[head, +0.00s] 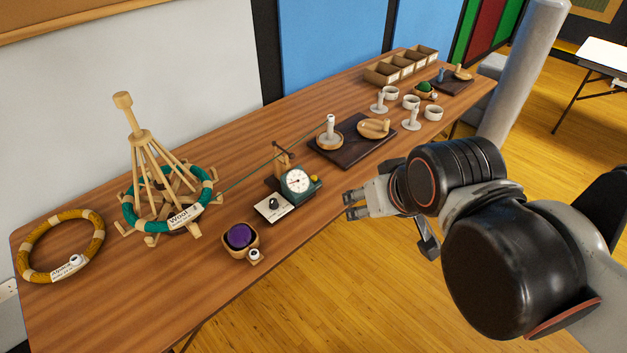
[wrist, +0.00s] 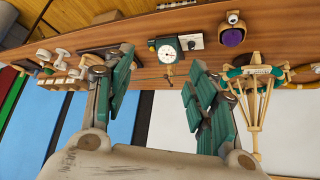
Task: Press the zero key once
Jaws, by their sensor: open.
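A teal counter (head: 297,182) with a round white dial stands at the middle of the table's front half. A small yellow knob (head: 316,179) sticks out on its right side. A white plate with a black knob (head: 273,204) lies at its left. No key marked zero is readable, so I cannot tell which part is the zero key. My gripper (head: 350,205) is open and empty, right of the counter near the table's front edge. In the wrist view the dial (wrist: 168,53) shows between the open fingers (wrist: 160,82), apart from them.
Green yarn runs from the counter's wooden guide to a wooden swift (head: 146,160) with a teal skein. A purple ball in a wooden bowl (head: 241,239) and a mustard skein (head: 60,246) lie left. A dark board (head: 345,150) with a spindle, cups and compartment box stand right.

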